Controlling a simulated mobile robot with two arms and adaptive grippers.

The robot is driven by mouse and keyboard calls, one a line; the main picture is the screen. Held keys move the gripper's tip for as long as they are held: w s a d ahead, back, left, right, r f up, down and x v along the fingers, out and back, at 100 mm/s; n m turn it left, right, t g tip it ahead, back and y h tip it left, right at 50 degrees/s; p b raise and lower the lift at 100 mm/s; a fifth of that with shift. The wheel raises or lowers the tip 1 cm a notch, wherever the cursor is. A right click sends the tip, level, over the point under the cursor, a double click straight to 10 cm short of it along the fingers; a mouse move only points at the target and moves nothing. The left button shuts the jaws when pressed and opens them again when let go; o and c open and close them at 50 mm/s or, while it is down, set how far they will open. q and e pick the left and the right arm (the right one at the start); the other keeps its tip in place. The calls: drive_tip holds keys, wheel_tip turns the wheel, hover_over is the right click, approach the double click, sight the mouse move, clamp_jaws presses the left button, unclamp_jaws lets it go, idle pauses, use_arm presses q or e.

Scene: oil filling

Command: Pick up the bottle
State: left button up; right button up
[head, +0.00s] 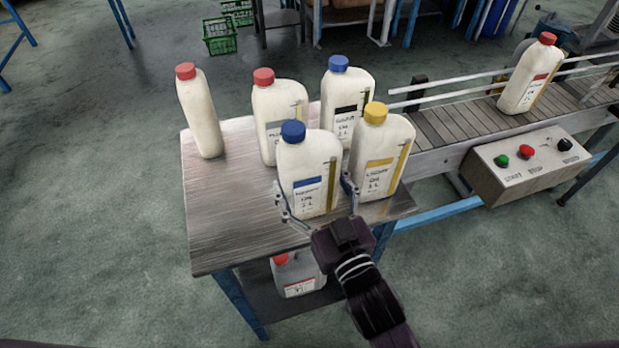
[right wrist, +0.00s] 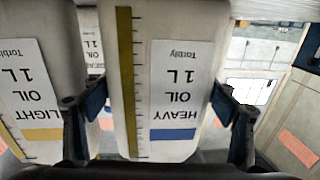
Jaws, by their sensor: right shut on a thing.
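My right gripper (head: 314,188) has its fingers on both sides of a white bottle with a blue cap (head: 309,172) and is shut on it. The bottle is upright at the front of the metal table (head: 225,225); I cannot tell whether its base touches the tabletop. In the right wrist view this bottle (right wrist: 130,80) appears upside down between the fingers, with a "HEAVY OIL 1 L" label and a blue stripe. A yellow-capped bottle (head: 381,155) stands close on its right; its label reads "LIGHT OIL" in the wrist view (right wrist: 30,90). My left gripper is not in view.
Behind stand another blue-capped bottle (head: 345,95) and two red-capped ones (head: 279,115) (head: 201,115). A red-capped bottle (head: 525,82) is on the conveyor (head: 450,125), beside a button box (head: 520,165). A grey container (head: 297,277) is under the table. The table's left front is clear.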

drive_tip(key=shift+c, duration=1.3)
drive_tip(key=shift+r, duration=0.2)
drive_tip(key=shift+c, duration=0.4)
drive_tip(key=shift+r, duration=0.1)
